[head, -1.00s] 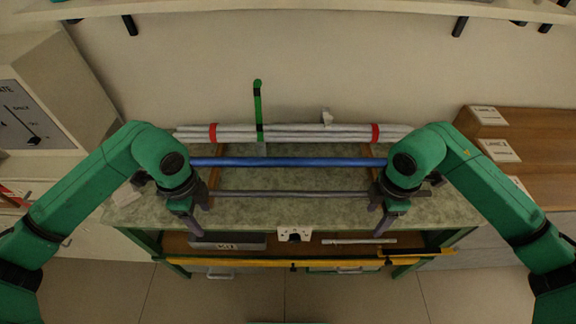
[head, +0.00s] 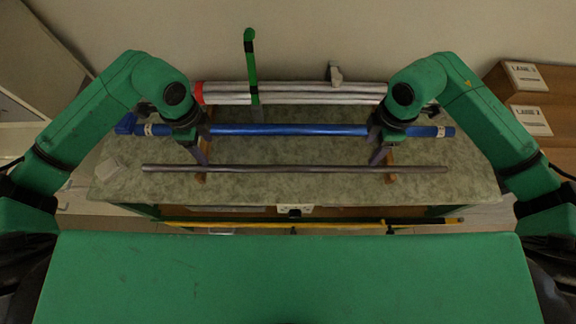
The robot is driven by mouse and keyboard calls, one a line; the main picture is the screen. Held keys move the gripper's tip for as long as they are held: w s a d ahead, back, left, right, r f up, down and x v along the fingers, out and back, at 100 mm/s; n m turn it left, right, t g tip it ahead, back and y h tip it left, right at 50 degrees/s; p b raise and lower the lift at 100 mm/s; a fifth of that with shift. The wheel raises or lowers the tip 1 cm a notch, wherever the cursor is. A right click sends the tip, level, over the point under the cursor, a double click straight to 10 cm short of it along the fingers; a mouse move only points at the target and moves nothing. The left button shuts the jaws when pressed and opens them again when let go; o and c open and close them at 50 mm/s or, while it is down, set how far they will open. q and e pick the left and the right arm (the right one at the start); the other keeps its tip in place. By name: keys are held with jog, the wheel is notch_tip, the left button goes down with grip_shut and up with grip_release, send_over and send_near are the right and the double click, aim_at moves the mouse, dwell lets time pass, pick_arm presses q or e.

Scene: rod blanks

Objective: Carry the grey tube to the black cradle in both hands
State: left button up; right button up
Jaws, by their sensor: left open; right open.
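The grey tube (head: 290,168) lies level, left to right, near the front of the speckled bench top, across two brown wooden rests. My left gripper (head: 202,157) is open and points down, its fingertips just at the far edge of the tube left of its middle. My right gripper (head: 376,157) is open and points down in the same way right of its middle. Neither holds the tube, and I cannot tell whether the fingers touch it. No black cradle can be made out in this view.
A blue tube (head: 290,130) lies behind the grey one, passing by both grippers. Behind it is a bundle of pale tubes (head: 310,93) with a red band, and an upright green post (head: 251,65). A yellow bar (head: 340,227) runs along the bench front. Labelled brown boxes (head: 520,90) stand right.

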aim_at(218, 167)
pick_arm(q)
notch_tip(218, 167, down, 11)
jog(key=shift+r, duration=0.1)
pick_arm(e)
notch_tip(218, 167, down, 11)
jog(key=shift+f, duration=0.1)
pick_arm(q)
jog(key=shift+f, duration=0.5)
pick_arm(e)
jog(key=shift+f, duration=0.35)
jog(key=shift+s, duration=0.1)
pick_arm(q)
grip_shut()
pick_arm(e)
grip_shut()
pick_arm(q)
jog(key=shift+r, duration=0.1)
pick_arm(e)
jog(key=shift+r, duration=0.1)
